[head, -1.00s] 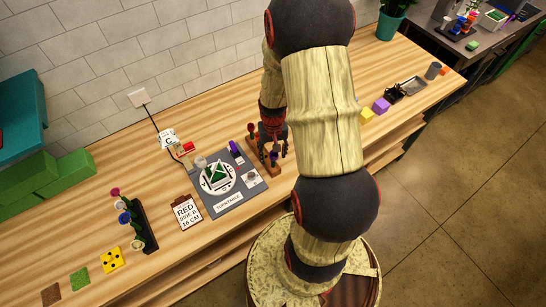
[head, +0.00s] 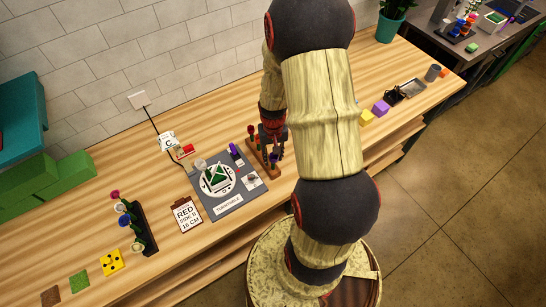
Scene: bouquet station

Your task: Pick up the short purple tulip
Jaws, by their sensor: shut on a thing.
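My gripper (head: 272,145) is over the right part of the small brown wooden flower rack (head: 256,157) in the middle of the table. It is shut on a flower there, most likely the short purple tulip, whose bloom the fingers hide. I cannot tell whether its stem still sits in the rack. A red bloom (head: 251,129) stands in the rack to the left of my gripper.
Left of the rack is a grey turntable mat (head: 235,205) with a purple item (head: 234,149) at its back edge. Yellow (head: 366,118) and purple (head: 381,107) blocks lie to the right.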

